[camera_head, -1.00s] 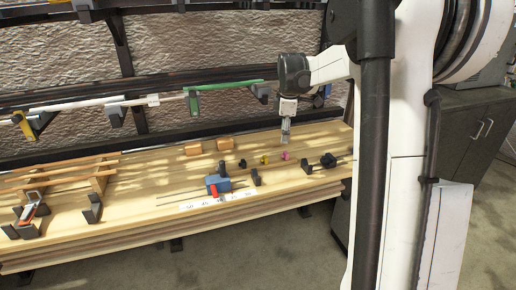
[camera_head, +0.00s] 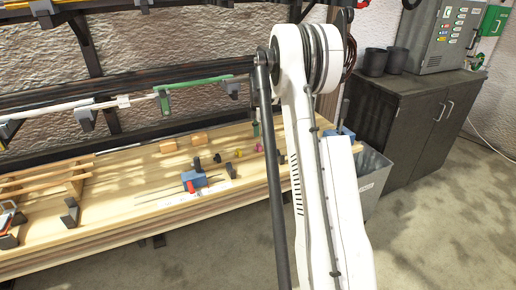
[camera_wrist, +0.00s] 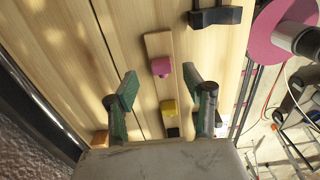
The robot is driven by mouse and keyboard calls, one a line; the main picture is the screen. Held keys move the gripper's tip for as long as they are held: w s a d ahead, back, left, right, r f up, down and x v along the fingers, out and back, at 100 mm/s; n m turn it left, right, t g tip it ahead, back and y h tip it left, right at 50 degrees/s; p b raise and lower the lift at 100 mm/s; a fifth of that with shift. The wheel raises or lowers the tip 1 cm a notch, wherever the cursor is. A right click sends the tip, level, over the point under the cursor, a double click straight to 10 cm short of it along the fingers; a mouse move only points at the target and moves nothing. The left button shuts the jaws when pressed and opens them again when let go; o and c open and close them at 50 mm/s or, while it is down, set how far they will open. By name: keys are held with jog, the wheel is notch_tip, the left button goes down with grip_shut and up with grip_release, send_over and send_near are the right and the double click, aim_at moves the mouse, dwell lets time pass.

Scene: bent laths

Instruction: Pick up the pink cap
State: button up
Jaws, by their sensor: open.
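The pink cap (camera_wrist: 161,67) is a small block with a knob, on the wooden bench. In the wrist view it lies between the fingertips of my gripper (camera_wrist: 160,78), nearer the middle of the gap. My gripper is open, with two green-faced fingers apart, and nothing is held. I cannot tell how far above the cap the fingertips are. In the head view the pink cap (camera_head: 259,147) shows just left of my arm, which hides most of the gripper.
A yellow cap (camera_wrist: 168,107) and a black one (camera_wrist: 173,132) are in line with the pink cap, between the fingers. A black fixture (camera_wrist: 215,15) stands beyond it. Wooden blocks (camera_head: 199,139) and a blue tool (camera_head: 194,181) are on the bench. A grey bin (camera_head: 373,180) stands to the right.

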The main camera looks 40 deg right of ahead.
aim_at(258, 148)
jog(key=shift+s+a+f, duration=0.1)
jog(key=shift+f, duration=2.1)
jog(key=c, duration=0.9)
